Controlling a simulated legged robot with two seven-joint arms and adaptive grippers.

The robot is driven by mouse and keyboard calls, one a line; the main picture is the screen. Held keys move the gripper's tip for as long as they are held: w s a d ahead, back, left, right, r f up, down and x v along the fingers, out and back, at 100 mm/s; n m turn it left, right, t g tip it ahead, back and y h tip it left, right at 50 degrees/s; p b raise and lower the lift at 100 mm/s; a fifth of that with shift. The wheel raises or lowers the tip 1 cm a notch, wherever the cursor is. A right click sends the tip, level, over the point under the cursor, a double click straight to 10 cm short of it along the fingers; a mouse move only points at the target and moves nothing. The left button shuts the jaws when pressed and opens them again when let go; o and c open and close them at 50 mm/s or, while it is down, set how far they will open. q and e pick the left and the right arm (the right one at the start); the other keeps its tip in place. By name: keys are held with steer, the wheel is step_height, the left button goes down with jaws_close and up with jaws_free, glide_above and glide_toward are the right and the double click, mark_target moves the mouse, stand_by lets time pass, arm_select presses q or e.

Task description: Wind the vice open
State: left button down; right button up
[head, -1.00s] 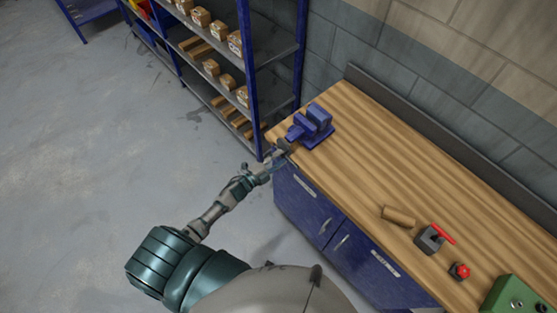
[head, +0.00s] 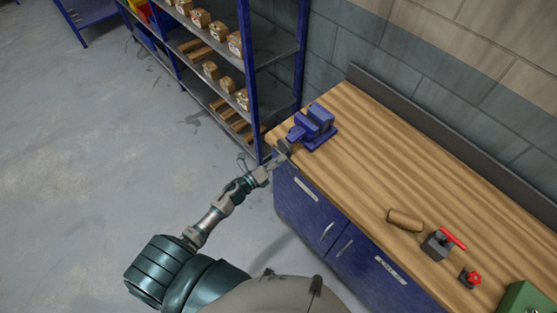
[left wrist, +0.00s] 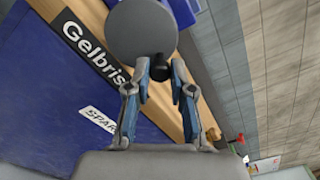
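The blue vice (head: 314,123) stands on the near left corner of the wooden bench. Its round grey handwheel (head: 284,147) faces out past the bench's left front edge. In the left wrist view the handwheel (left wrist: 143,30) is a flat disc at the top, with a black knob (left wrist: 158,66) on its lower rim. My left gripper (left wrist: 160,70) is open, with its two fingertips on either side of the knob. I see a gap at the right fingertip; contact on the left is unclear. In the head view the gripper (head: 272,162) is at the handwheel. My right gripper is not in view.
The bench (head: 400,160) carries a wooden cylinder (head: 405,220), a red-levered device (head: 440,243), a red knob (head: 470,279) and a green box (head: 520,300). Blue shelving (head: 246,80) with boxes stands close behind the vice. Blue cabinets (head: 310,210) are below the bench. Floor at left is clear.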

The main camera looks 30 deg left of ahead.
arm_select(q)
steer(key=n+p, duration=0.1)
steer(key=r+n+p, duration=0.1)
steer(key=n, duration=0.1)
steer(key=shift+w+a+n, duration=0.1)
steer(key=shift+a+n, duration=0.05)
steer(key=shift+n, duration=0.15)
steer(key=shift+a+r+n+p, duration=0.1)
steer(key=shift+r+n+p, duration=0.1)
steer(key=shift+n+p, duration=0.45)
steer(key=shift+w+a+r+n+p, duration=0.1)
steer(key=shift+a+r+n+p, duration=0.1)
steer(key=shift+n+p, duration=0.55)
steer(key=shift+f+n, duration=0.1)
steer(key=shift+n, duration=0.2)
